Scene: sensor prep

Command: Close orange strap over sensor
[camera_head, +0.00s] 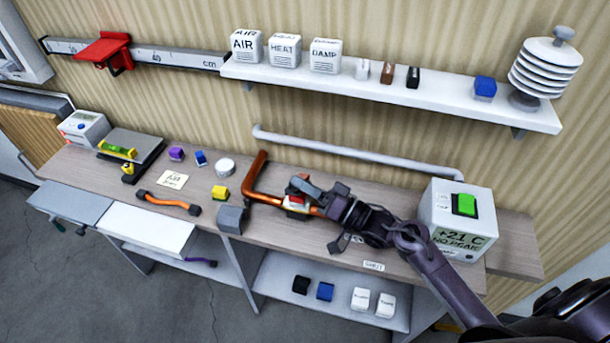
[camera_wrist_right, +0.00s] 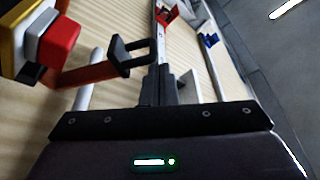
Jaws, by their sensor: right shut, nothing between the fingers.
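The sensor, a small block with red and white parts (camera_head: 297,201), sits at the lower end of the copper-orange pipe (camera_head: 254,176) on the bench. In the right wrist view, a red, white and yellow block (camera_wrist_right: 45,45) shows at upper left. Beside it is an orange band (camera_wrist_right: 88,74) with a black loop (camera_wrist_right: 133,56) at its end, apparently the strap; how it sits over the sensor is unclear. My left gripper is out of view.
A curved orange piece with dark ends (camera_head: 170,203) lies near the bench's front edge. A yellow cube (camera_head: 220,192) and grey block (camera_head: 231,219) stand left of the pipe. A white display box (camera_head: 456,218) stands at the right. A shelf (camera_head: 400,92) runs above.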

